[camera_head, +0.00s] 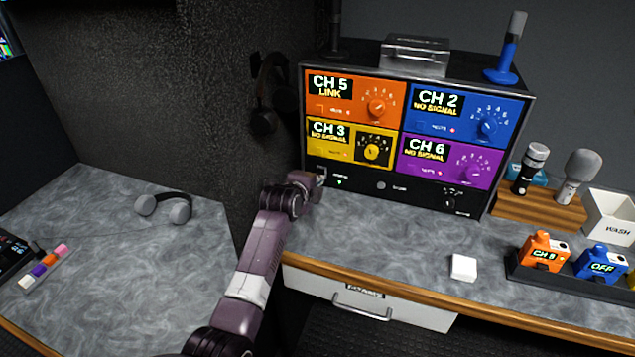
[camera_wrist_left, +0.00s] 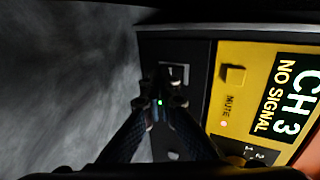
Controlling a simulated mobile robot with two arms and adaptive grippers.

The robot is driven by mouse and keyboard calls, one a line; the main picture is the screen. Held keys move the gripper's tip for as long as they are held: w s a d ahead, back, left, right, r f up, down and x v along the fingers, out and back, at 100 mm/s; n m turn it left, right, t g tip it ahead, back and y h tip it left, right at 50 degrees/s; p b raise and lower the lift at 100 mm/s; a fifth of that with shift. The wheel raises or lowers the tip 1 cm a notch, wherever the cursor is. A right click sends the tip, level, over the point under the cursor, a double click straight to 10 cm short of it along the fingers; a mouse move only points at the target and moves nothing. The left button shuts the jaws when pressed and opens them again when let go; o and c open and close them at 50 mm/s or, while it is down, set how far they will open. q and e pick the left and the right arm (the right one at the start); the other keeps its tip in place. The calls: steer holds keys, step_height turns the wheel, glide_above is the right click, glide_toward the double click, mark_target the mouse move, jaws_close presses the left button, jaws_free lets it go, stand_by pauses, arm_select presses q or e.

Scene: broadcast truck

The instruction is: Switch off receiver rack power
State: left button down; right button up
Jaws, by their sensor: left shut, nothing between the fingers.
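The receiver rack (camera_head: 400,192) stands on the counter with orange, blue, yellow and purple units. Their displays are lit: CH 5 LINK, CH 2, CH 3 and CH 6 NO SIGNAL. The black bottom panel has a small power switch (camera_wrist_left: 178,73) at its left end, with a lit green light (camera_head: 340,182) beside it. My left gripper (camera_head: 317,180) is shut and empty at that end of the panel. In the left wrist view the fingertips (camera_wrist_left: 160,98) are close to the switch and partly cover it. I cannot tell whether they touch it. My right gripper is not in view.
Headphones (camera_head: 265,95) hang on the dark wall left of the rack. A clear box (camera_head: 415,57) and a blue microphone (camera_head: 506,58) are on top. A wooden microphone stand (camera_head: 537,207) is to the right.

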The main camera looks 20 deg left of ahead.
arm_select(q)
steer(key=shift+w+a+f+b, duration=0.1)
steer(key=shift+w+f+b, duration=0.05)
steer(key=shift+f+b, duration=0.45)
steer(key=shift+w+r+t, duration=0.1)
steer(key=shift+r+t, duration=0.2)
steer(key=shift+t, duration=0.1)
steer(key=shift+r+p, duration=0.9)
steer(key=shift+p, duration=0.05)
